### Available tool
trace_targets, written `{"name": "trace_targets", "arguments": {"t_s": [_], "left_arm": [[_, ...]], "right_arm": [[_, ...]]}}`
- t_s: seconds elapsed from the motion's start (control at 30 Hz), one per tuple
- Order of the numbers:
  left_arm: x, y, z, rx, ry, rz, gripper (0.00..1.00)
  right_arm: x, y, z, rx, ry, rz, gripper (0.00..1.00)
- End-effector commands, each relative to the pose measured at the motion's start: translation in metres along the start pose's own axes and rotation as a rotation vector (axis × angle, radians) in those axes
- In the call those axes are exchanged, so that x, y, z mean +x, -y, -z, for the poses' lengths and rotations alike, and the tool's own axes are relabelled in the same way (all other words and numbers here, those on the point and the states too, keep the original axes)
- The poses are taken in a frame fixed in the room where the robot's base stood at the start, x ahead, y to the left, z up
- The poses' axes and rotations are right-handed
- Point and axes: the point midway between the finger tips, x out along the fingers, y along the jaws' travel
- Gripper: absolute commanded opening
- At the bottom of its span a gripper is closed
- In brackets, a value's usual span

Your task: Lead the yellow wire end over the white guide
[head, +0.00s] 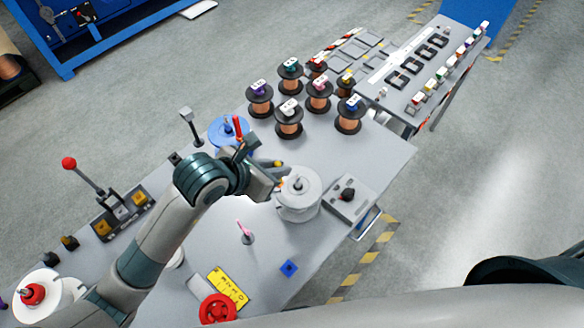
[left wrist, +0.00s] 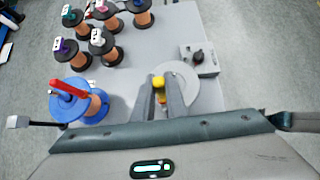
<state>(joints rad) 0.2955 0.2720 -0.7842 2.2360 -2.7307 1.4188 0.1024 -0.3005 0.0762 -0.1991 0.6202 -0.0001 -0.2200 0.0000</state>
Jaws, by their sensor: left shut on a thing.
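The yellow wire end (left wrist: 158,82) shows as a small yellow tip held between the fingers of my left gripper (left wrist: 159,96), which is shut on it. In the head view my left gripper (head: 273,172) is at the left edge of a round white drum (head: 297,205); the tip is above the table. In the left wrist view the drum (left wrist: 187,80) lies just beyond and right of the fingers. A pale block on a thin post (head: 187,113) stands left of the blue spool; I cannot tell which is the white guide. My right gripper is not in view.
A blue-topped spool (head: 222,131) with a red handle stands behind my left wrist. Several copper spools (head: 289,118) stand at the back. A control box (head: 348,198) sits right of the drum, and a pink-topped post (head: 245,231) in front. The front right tabletop is mostly clear.

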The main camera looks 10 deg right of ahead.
Motion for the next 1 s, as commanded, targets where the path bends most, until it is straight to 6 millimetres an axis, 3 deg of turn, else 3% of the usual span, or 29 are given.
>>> {"name": "trace_targets", "arguments": {"t_s": [1.0], "left_arm": [[-0.042,-0.102,0.043,0.001,-0.001,-0.002,0.0]], "right_arm": [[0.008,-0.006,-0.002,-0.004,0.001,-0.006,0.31]]}}
